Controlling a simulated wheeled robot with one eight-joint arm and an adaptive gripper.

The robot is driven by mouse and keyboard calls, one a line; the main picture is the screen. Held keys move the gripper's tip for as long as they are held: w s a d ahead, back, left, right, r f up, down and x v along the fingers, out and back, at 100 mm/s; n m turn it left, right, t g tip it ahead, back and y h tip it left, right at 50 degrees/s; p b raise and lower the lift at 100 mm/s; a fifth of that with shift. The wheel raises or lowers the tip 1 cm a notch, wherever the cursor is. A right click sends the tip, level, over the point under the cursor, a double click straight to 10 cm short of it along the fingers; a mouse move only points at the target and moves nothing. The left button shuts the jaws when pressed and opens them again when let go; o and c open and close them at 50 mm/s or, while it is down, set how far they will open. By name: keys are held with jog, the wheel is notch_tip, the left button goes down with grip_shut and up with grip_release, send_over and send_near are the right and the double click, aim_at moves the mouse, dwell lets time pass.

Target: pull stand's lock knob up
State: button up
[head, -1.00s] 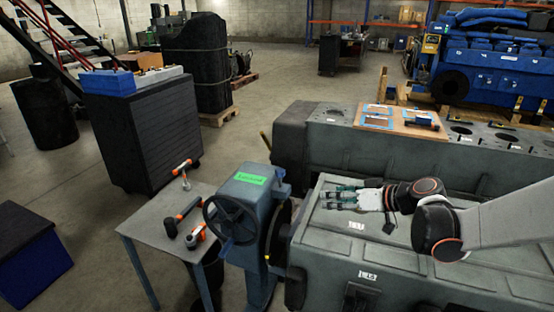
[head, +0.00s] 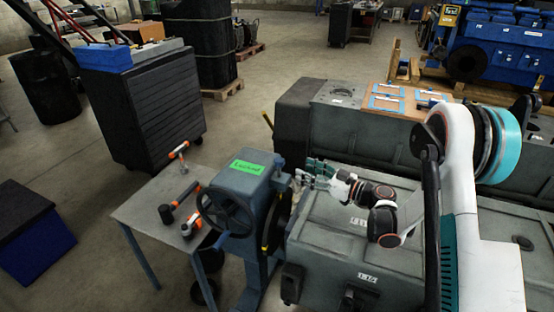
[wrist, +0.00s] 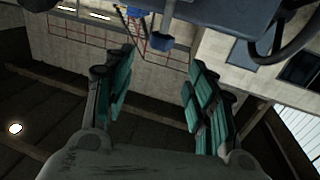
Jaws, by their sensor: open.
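The stand (head: 250,195) is a blue-grey machine post with a green label on top and a dark handwheel (head: 222,210) on its left. A small upright piece (head: 281,160) at its top right edge may be the lock knob; it is too small to be sure. In the upside-down wrist view, the stand's body (wrist: 232,14) shows at the top, with a short blue-capped stem (wrist: 161,42) that may be the knob. My gripper (head: 306,172) is open and empty, just right of the stand's top. Its green-padded fingers (wrist: 158,92) are spread apart, with nothing between them.
A second block behind carries a wooden board (head: 395,112).

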aim_at(279, 159)
jog(key=b+x, duration=0.2)
jog(key=x, duration=1)
jog(key=shift+c, duration=0.2)
grip_shut()
jog(key=shift+r+p, duration=0.6)
jog(key=shift+r, duration=1.45)
jog(key=shift+w+f, duration=0.1)
